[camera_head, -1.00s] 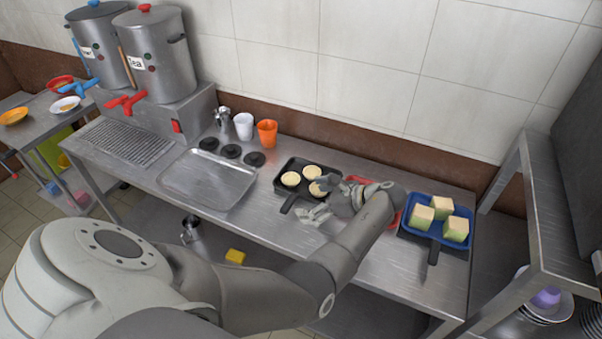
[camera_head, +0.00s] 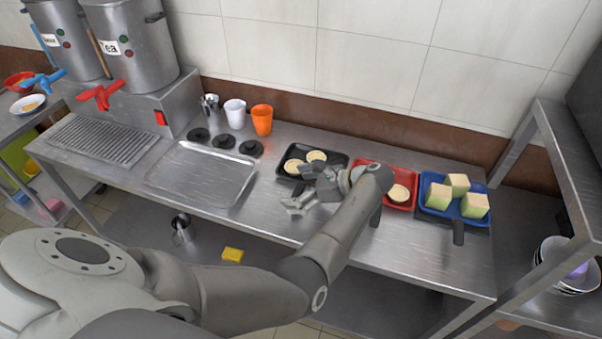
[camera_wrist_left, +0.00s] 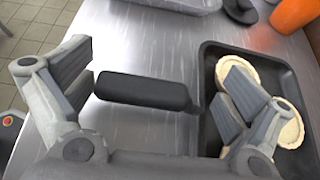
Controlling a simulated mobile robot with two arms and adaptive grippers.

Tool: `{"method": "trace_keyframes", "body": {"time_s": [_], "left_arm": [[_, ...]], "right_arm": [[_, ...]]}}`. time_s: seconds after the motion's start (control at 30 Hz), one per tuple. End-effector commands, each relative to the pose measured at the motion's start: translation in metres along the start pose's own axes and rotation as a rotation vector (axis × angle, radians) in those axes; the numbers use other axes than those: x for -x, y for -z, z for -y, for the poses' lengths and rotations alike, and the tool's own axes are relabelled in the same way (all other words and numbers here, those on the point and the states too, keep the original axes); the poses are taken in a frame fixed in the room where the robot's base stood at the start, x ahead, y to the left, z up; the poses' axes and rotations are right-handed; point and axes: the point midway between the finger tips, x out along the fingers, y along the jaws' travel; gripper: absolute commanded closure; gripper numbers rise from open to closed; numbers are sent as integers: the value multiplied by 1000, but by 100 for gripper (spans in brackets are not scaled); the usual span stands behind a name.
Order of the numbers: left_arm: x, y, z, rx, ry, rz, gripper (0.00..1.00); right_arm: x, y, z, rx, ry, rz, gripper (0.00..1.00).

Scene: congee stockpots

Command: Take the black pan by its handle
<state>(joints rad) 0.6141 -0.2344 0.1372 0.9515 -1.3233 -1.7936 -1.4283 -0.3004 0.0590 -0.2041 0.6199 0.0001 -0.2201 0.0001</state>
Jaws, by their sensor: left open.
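The black pan (camera_head: 284,170) lies on the steel counter with round pale pastries in it, partly hidden by my left gripper in the head view. In the left wrist view the pan (camera_wrist_left: 287,72) is at the right and its thick black handle (camera_wrist_left: 145,91) points left. My left gripper (camera_head: 299,190) is open at the near side of the pan; it also shows in the left wrist view (camera_wrist_left: 160,88). Its fingers show at the two ends of the handle, the right one over the pan's edge. No grip on the handle shows. My right gripper is not in view.
A red pan (camera_head: 398,206) with a pastry and a blue pan (camera_head: 450,209) with pale green-sided cubes stand to the right. A steel tray (camera_head: 203,196), an orange cup (camera_head: 261,120) and a white cup (camera_head: 235,112) stand to the left. Bare counter lies in front.

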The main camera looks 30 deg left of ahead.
Motion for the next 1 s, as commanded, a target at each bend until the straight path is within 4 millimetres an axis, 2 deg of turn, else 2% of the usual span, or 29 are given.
{"method": "trace_keyframes", "body": {"time_s": [0.07, 0.13, 0.3, 0.4, 0.57, 0.7, 1.0], "left_arm": [[1, -1, 0, 0, 1, -1, 0], [1, -1, 0, 0, 1, -1, 3], [1, -1, 0, 0, 1, 0, 24], [0, -1, 0, -1, 0, 0, 37], [0, 0, 0, -3, -1, -1, 58], [-1, 1, -1, -5, -3, -2, 75], [-1, 1, -1, -6, -3, -2, 75]], "right_arm": [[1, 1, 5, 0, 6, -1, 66], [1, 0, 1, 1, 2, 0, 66], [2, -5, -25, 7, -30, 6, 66], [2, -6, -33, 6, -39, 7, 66], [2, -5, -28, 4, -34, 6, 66], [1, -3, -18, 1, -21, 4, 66], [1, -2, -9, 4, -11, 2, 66]]}}
